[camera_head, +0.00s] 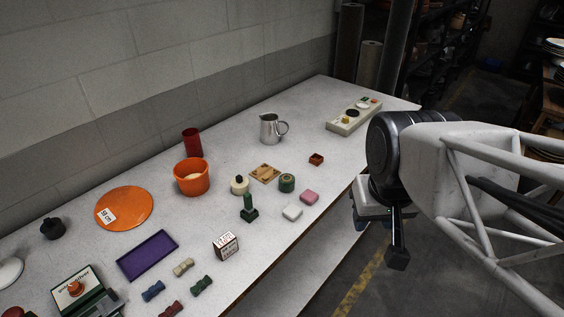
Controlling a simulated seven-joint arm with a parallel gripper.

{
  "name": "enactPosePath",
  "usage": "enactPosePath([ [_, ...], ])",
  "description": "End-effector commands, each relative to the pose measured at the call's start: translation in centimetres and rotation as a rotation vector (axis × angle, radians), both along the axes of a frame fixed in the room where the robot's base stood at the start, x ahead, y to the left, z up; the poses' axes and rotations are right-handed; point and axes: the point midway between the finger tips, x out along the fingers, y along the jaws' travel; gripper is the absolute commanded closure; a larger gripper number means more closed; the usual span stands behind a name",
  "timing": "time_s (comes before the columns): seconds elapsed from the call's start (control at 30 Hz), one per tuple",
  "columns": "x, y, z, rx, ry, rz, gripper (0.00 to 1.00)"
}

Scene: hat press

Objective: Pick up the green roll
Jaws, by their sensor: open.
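The green roll (287,183), a short round piece with a lighter top, stands on the white table (325,108), right of the middle of the picture. A small wooden board (265,173) lies just behind and left of it, and a pink block (310,198) lies just in front and right. My gripper (378,235) hangs beyond the table's right edge, to the right of the roll and well apart from it. It is open and nothing shows in it. My arm hides part of the gripper.
A white block (292,212), cream pot (239,185) and dark green stamp-like piece (249,208) stand near the roll. A brown box (316,159) and metal jug (270,128) are behind. An orange bucket (191,177) and purple tray (147,255) stand left.

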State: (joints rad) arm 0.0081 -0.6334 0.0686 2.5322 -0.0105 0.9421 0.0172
Motion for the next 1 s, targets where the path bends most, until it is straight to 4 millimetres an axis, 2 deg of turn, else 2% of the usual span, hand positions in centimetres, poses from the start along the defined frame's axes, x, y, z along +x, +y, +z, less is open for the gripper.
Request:
enactPosePath([
  [0.3,0.0,0.0,0.0,0.0,0.0,0.0,0.57],
  [0.6,0.0,0.0,0.0,0.0,0.0,0.0,0.13],
  [1.0,0.28,-0.18,-0.22,-0.021,0.009,0.017,0.13],
])
